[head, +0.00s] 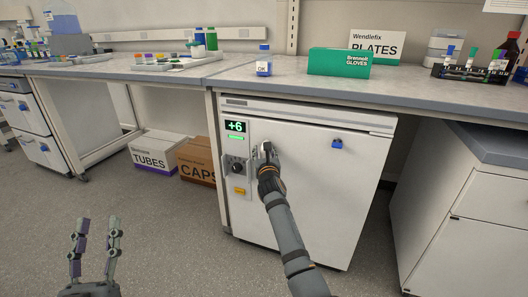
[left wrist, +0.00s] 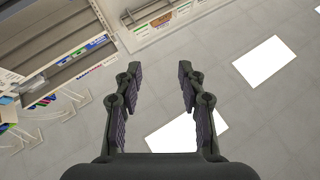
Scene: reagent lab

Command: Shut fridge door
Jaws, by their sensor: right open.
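The white fridge with its door (head: 320,190) stands under the bench. A panel at its left reads +6 above a green bar. The door looks flush or nearly flush with the front; I cannot tell if a small gap is left. My right gripper (head: 266,152) is at the door's left side, beside the panel, and its fingers are partly hidden by its own wrist. I cannot tell if it touches the door. My left gripper (head: 95,235) is open and empty above the floor at lower left, and the left wrist view also shows its spread fingers (left wrist: 158,75).
A TUBES box (head: 157,150) and a CAPS box (head: 196,162) stand on the floor left of the fridge. A white drawer cabinet (head: 470,215) stands at right. The bench (head: 225,80) above carries a green glove box (head: 338,62) and bottles. The floor in front is clear.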

